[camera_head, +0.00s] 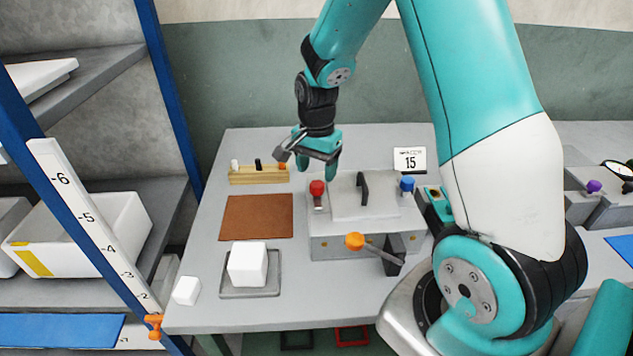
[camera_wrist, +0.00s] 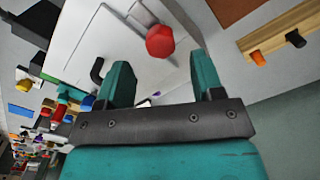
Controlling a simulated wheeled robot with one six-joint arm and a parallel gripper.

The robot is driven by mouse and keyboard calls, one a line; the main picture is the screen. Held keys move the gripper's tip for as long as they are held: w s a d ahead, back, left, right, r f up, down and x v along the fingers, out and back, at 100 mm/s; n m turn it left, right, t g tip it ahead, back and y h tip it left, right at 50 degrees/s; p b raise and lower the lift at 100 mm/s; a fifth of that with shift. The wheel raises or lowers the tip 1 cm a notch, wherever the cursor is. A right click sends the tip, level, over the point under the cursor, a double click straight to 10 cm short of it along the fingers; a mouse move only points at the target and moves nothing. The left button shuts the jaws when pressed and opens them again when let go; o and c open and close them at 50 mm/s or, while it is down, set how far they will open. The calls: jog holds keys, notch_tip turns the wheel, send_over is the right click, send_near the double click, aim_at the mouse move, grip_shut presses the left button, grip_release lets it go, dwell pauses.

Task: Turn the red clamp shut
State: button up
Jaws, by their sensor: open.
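The red clamp (camera_head: 317,188) is a red knob on a short stem at the left end of the grey press (camera_head: 360,230). In the wrist view its red knob (camera_wrist: 160,41) shows just beyond my fingertips, roughly between them. My gripper (camera_head: 331,166) is open, above and slightly behind the red clamp, and it does not appear to touch it. In the wrist view my gripper (camera_wrist: 163,75) has its two teal fingers apart with nothing between them. A blue-knobbed clamp (camera_head: 407,184) stands at the press's right end. The lid with a black handle (camera_head: 364,190) lies between the clamps.
An orange-knobbed lever (camera_head: 355,241) sticks out at the press's front. A wooden block with pegs (camera_head: 258,175) stands behind a brown mat (camera_head: 256,217). A white foam cube (camera_head: 248,264) sits on a grey tray (camera_head: 250,294). A sign reading 15 (camera_head: 410,160) stands behind the press.

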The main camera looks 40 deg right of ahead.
aim_at(317, 184)
jog(key=shift+f+p, duration=0.3)
jog(key=shift+f, duration=2.35)
jog(key=c, duration=0.9)
